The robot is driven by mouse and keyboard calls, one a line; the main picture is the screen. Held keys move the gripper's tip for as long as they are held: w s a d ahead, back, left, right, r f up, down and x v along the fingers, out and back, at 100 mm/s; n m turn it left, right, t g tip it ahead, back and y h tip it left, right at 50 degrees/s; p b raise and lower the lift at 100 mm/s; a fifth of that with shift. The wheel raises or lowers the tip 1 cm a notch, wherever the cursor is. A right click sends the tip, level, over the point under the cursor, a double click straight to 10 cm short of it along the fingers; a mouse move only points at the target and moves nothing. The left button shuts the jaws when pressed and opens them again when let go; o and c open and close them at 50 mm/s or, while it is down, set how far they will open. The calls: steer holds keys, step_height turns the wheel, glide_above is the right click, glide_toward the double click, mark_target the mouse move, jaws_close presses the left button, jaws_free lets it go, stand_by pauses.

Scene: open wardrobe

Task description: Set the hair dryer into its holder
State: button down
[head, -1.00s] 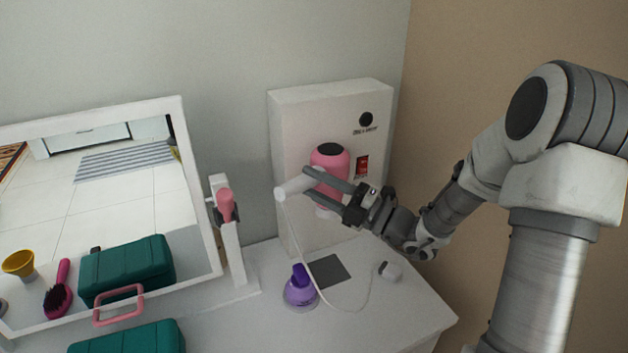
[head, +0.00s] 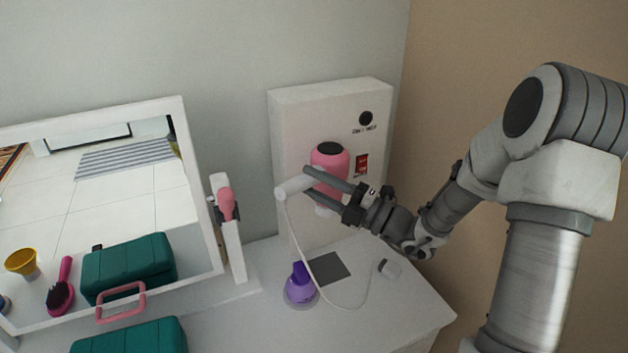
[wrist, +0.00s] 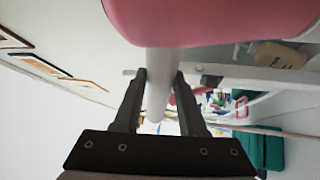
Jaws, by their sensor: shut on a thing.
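The hair dryer has a pink body (head: 329,160) with a dark round end and a white handle (head: 294,187) from which a white cord hangs. It is held up in front of the white wall box (head: 289,121). My gripper (head: 310,186) is shut on the handle, with one finger on each side. In the wrist view the white handle (wrist: 161,85) runs between the two fingers (wrist: 160,78), below the pink body (wrist: 200,18). The part of the box behind the dryer is hidden, and I cannot tell whether the dryer touches a holder there.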

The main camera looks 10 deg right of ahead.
steer(key=shift+s+f, duration=0.1)
steer(key=shift+f, duration=0.5)
steer(key=c, duration=0.7)
jaws_free()
steer(key=o, duration=0.6)
steer(key=shift+r, duration=0.2)
steer(key=shift+c, duration=0.2)
steer(key=p+v, duration=0.2)
steer(key=v, duration=0.6)
